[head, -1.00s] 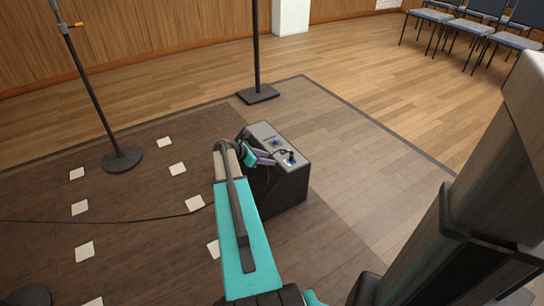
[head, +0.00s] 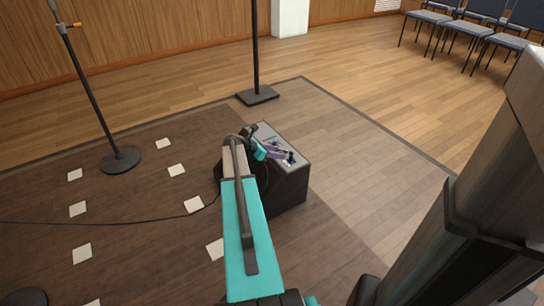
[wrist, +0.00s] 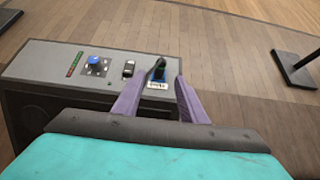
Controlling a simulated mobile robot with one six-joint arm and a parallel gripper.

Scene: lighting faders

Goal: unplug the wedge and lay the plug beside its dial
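The wedge (head: 283,184) is a dark speaker box on the stage floor with a grey control panel on top. It also shows in the wrist view (wrist: 40,62). On that panel are a blue dial (wrist: 97,62) at the left and a dark upright plug (wrist: 158,70) at the right, above a small blue-and-white label. My gripper (wrist: 162,78) has its two purple fingers spread on either side of the plug, with gaps visible. In the head view my gripper (head: 275,153) is over the panel and partly hides it.
A small switch (wrist: 128,69) sits between dial and plug, with an indicator strip (wrist: 76,64) left of the dial. A stand base (head: 258,95) is behind the wedge, another (head: 121,160) to the left. A cable (head: 110,222) crosses the floor. Chairs (head: 480,32) stand far right.

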